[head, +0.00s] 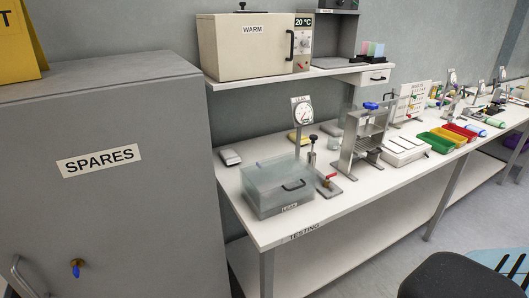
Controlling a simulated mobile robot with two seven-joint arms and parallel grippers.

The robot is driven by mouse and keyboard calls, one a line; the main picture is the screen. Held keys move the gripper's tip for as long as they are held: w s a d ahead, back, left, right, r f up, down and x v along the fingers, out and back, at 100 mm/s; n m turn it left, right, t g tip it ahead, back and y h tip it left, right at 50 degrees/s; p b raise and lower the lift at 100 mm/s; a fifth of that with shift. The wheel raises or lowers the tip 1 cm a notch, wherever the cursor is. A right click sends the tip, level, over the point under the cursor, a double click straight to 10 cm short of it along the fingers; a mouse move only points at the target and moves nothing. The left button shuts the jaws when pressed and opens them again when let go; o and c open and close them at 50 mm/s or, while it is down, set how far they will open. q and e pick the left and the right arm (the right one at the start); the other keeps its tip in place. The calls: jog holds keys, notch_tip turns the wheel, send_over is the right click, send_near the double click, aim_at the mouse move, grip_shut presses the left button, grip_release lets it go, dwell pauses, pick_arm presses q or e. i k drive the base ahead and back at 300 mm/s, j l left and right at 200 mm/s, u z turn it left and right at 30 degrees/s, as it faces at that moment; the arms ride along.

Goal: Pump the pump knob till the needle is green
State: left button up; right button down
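A round white dial gauge (304,112) stands on a post at the back of the white bench, behind a clear tank with the label LEAK. Its needle is too small to tell which coloured zone it points to. Just right of the gauge, a slim upright pump with a dark knob (313,139) rises behind the tank's right side. A red-handled valve (328,179) sits on a small metal plate in front of the pump. Neither of my grippers is in view.
The clear tank (279,187) fills the bench's front left corner. A metal frame with a blue knob (370,106) stands to the right. The grey SPARES cabinet (105,190) rises at left. A black rounded thing (450,277) is at lower right.

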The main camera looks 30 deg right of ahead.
aim_at(313, 137)
jog(key=z, duration=1.4)
jog(key=i+l, duration=0.2)
jog(key=l, duration=0.15)
jog(key=i+l+u, duration=0.1)
jog(key=i+l, duration=0.15)
jog(key=l, duration=0.15)
jog(key=i+l, duration=0.2)
jog(key=l, duration=0.15)
jog(key=u, duration=0.05)
